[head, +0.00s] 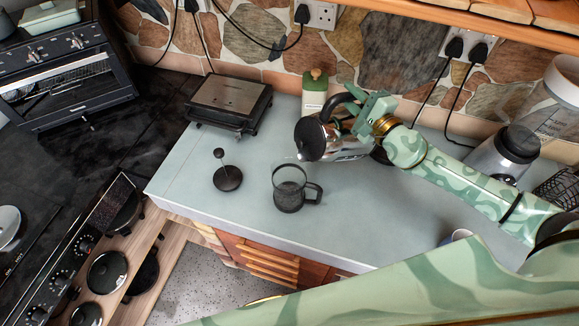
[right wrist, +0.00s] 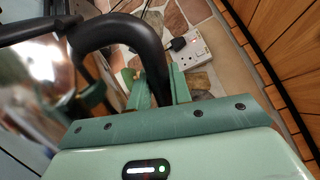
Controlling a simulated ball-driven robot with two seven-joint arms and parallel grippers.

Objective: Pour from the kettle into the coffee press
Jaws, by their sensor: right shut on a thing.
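The kettle (head: 338,148) is shiny metal with a black lid and black handle. It is held tilted, lid facing left, with its spout towards the coffee press. My right gripper (head: 368,106) is shut on its handle. In the right wrist view the black handle (right wrist: 122,30) passes down between the fingers (right wrist: 158,88), beside the blurred metal body (right wrist: 35,70). The coffee press (head: 290,193) is an open glass beaker with a dark frame and handle, standing on the counter below and left of the spout. No stream of liquid shows. My left gripper is out of view.
The press's lid with plunger (head: 228,178) stands left of the press. A blender (head: 500,150) stands at right. The counter's front edge runs below the press; sockets (head: 318,14) line the stone wall.

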